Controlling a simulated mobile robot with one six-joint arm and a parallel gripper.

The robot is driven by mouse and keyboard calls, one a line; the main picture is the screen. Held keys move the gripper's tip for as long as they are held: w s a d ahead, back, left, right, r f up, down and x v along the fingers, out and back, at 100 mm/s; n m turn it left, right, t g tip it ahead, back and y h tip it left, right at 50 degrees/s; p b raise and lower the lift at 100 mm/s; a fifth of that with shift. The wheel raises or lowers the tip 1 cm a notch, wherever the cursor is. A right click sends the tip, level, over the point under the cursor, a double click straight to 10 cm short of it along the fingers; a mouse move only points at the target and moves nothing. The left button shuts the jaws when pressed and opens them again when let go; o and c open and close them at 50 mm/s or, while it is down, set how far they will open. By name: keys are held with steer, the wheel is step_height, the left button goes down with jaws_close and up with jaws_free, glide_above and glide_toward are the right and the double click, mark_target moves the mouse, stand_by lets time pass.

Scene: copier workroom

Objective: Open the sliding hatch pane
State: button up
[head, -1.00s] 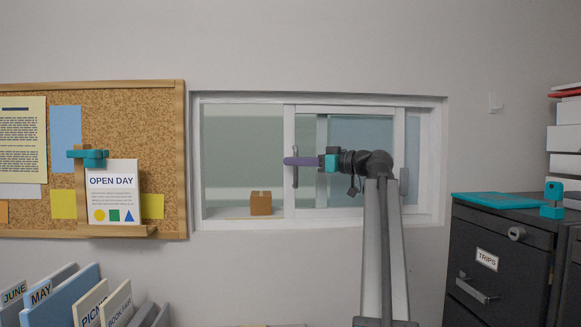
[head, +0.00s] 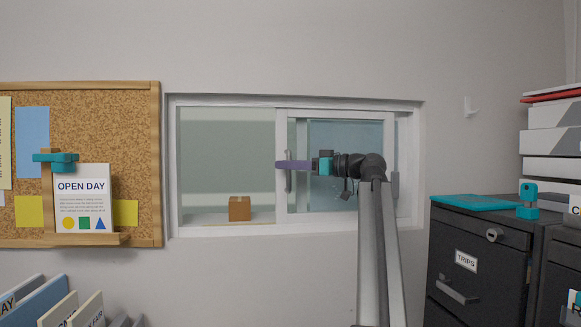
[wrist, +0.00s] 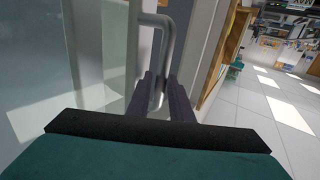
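The sliding hatch pane (head: 281,200) is a white-framed glass pane in the white wall hatch, with a clear opening to its left. Its upright grey bar handle (head: 289,182) is on the left stile, and it shows close up in the wrist view (wrist: 165,45). My gripper (head: 284,164) reaches in from the right with its purple fingers at the middle of the handle. In the wrist view the dark fingers (wrist: 164,92) lie on both sides of the bar, closed around it. The lower end of the bar is partly hidden by them.
A small brown box (head: 239,209) stands on the sill in the opening. A cork board (head: 105,130) with an "OPEN DAY" card (head: 82,195) hangs at the left. A dark filing cabinet (head: 475,240) stands at the right. Upright folders (head: 45,305) are at the lower left.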

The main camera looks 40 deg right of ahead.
steer(key=shift+s+f, duration=0.1)
steer(key=shift+s+d, duration=0.2)
steer(key=shift+s, duration=0.15)
steer(key=b+v, duration=0.1)
steer(key=v, duration=1.2)
